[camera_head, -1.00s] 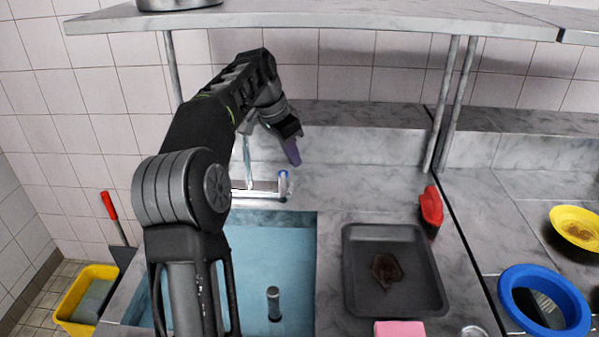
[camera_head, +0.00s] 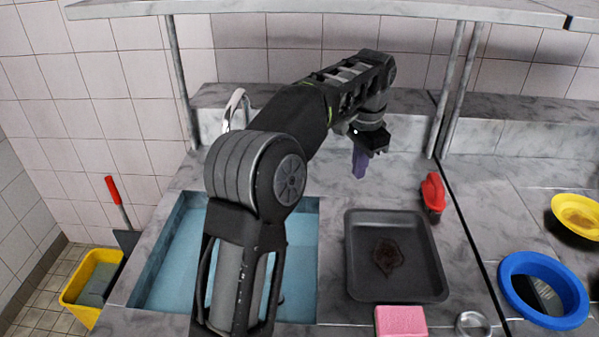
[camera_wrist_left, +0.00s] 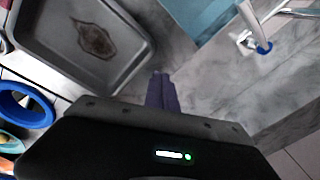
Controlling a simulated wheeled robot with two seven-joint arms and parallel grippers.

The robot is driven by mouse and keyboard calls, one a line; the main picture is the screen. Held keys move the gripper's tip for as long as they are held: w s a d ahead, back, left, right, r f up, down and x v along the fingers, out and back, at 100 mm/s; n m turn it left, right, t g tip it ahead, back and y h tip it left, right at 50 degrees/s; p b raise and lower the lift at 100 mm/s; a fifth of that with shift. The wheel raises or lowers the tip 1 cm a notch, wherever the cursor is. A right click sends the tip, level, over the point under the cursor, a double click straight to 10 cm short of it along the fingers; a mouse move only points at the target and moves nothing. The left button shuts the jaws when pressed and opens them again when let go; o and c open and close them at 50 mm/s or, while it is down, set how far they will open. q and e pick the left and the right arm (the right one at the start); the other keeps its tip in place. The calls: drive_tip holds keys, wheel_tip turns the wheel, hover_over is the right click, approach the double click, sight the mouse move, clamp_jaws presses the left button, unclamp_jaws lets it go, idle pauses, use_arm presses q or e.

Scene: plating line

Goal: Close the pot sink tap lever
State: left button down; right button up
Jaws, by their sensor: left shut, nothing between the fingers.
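The pot sink tap (camera_head: 236,105) shows only its curved chrome spout above my left arm in the head view; that arm hides the rest. In the left wrist view the tap's chrome body and blue-marked end (camera_wrist_left: 264,47) are at the upper right, beside the sink. I cannot tell the lever's exact angle. My left gripper (camera_head: 360,165) is shut and empty, its purple fingers pointing down over the counter behind the tray, to the right of the tap and apart from it. The fingers also show in the left wrist view (camera_wrist_left: 161,92). My right gripper is not in view.
The blue sink basin (camera_head: 165,272) is at the left. A dark stained tray (camera_head: 425,285), a pink sponge (camera_head: 401,321) and a red-handled brush (camera_head: 432,193) lie to its right. A shelf (camera_head: 330,8) on posts hangs above. A blue bowl (camera_head: 512,290) is far right.

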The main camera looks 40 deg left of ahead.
use_arm(q)
drive_tip(key=a+n+y, duration=0.1)
drive_tip(key=n+y, duration=0.1)
drive_tip(key=n, duration=0.2)
drive_tip(key=s+a+n+g+y, duration=0.1)
drive_tip(key=a+n+y, duration=0.1)
drive_tip(key=n, duration=0.3)
drive_tip(key=s+a+n+y, duration=0.1)
drive_tip(key=n+y, duration=0.2)
drive_tip(key=n, duration=0.2)
drive_tip(key=shift+a+f+g, duration=0.25)
drive_tip(key=shift+g, duration=0.05)
drive_tip(key=shift+a+f, duration=0.1)
drive_tip(key=s+a+f+b, duration=0.2)
drive_tip(key=a+f+b, duration=0.3)
drive_tip(key=a, duration=0.4)
drive_tip(key=shift+s+a+f, duration=0.15)
drive_tip(key=shift+s+f, duration=0.2)
drive_tip(key=shift+f, duration=0.5)
